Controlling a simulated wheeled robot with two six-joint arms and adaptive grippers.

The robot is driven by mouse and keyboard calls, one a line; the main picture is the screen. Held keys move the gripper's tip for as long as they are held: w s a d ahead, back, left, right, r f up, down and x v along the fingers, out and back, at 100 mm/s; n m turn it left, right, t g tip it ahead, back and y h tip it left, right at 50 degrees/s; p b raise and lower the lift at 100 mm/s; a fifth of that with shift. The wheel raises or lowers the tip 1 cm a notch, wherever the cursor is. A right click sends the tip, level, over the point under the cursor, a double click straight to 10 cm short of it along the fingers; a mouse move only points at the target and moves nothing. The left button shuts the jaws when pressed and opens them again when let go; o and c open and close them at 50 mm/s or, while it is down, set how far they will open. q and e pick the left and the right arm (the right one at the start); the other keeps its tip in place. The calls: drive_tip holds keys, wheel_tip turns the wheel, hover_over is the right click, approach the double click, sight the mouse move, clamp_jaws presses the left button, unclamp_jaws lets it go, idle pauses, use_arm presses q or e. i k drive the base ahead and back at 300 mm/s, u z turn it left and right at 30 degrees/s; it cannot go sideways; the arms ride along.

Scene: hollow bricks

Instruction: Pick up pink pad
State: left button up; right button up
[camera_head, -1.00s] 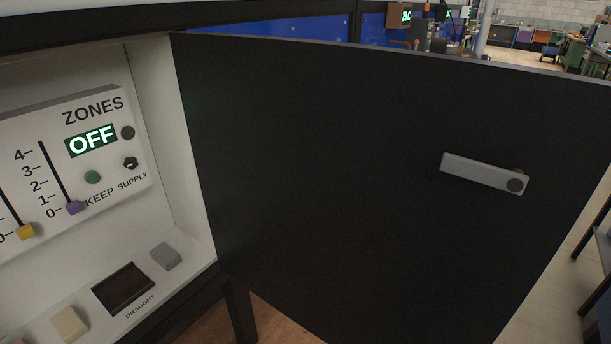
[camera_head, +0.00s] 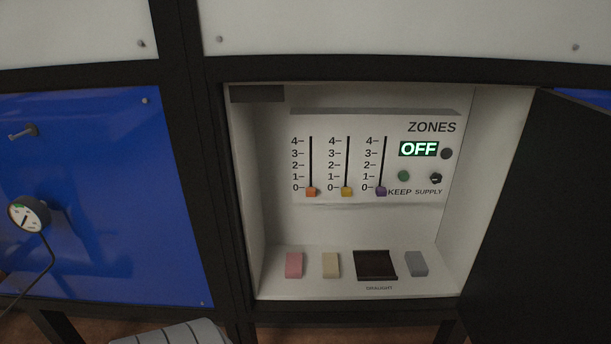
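The pink pad (camera_head: 294,265) is a small block at the left end of the white ledge inside the open cabinet. A cream pad (camera_head: 331,265) stands just to its right, apart from it. Further right are a dark square recess (camera_head: 375,265) above the word DRAUGHT and a grey pad (camera_head: 416,264). Neither of my grippers shows in the head view.
A control panel (camera_head: 420,178) with three sliders at 0 and an OFF display is above the ledge. The black cabinet door (camera_head: 545,220) stands open at the right. A gauge (camera_head: 29,214) with a cable is on the blue panel at the left.

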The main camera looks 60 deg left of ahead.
sight(293, 261)
drive_tip(key=u, duration=0.4)
drive_tip(key=i, duration=0.2)
drive_tip(key=u, duration=1.45)
